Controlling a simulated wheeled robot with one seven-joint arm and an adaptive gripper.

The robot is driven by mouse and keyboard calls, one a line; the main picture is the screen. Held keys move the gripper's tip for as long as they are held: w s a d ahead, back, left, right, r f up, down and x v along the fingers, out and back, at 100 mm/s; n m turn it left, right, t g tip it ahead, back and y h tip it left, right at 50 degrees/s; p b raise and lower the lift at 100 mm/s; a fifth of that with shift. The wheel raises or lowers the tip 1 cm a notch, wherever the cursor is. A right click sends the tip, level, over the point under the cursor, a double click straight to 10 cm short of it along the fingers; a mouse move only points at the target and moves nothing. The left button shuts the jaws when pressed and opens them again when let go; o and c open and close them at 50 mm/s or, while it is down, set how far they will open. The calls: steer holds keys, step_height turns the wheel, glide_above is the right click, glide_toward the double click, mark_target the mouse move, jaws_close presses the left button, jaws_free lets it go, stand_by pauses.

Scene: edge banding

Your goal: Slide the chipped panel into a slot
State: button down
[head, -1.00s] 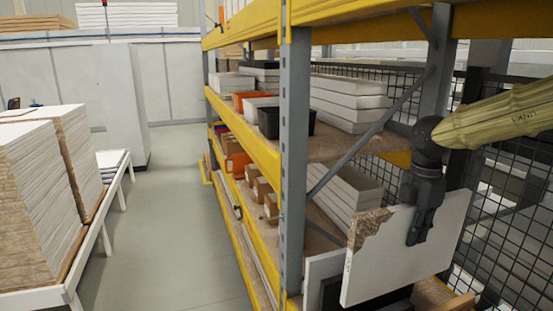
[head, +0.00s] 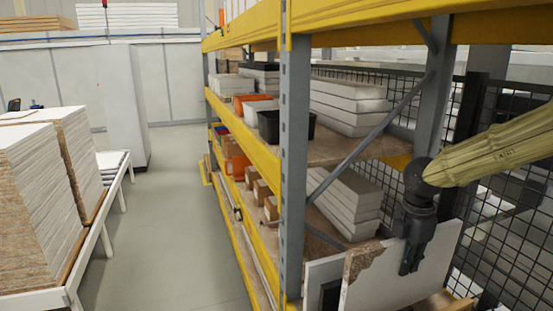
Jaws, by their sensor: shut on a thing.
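The chipped panel (head: 385,283) is a white board with a broken brown corner at its upper left. It stands upright at the lower right of the head view, over the lower shelf. My gripper (head: 408,268) is shut on its upper edge, right of the chip. The panel's lower edge is cut off by the frame. Another white panel (head: 316,271) and a dark panel (head: 329,294) stand upright just left of it. The slots are mostly hidden behind the panels, and a wooden strip (head: 440,300) shows at the bottom.
A grey rack upright (head: 293,170) and yellow beams (head: 240,128) stand left of the panel. A diagonal brace (head: 370,135) crosses behind. Stacked white boards (head: 345,203) lie on the shelf beyond. Black mesh (head: 498,215) is on the right. The aisle floor (head: 180,220) is clear.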

mark_target(394, 304)
steer(key=shift+f+p, duration=1.5)
steer(key=shift+f, duration=6)
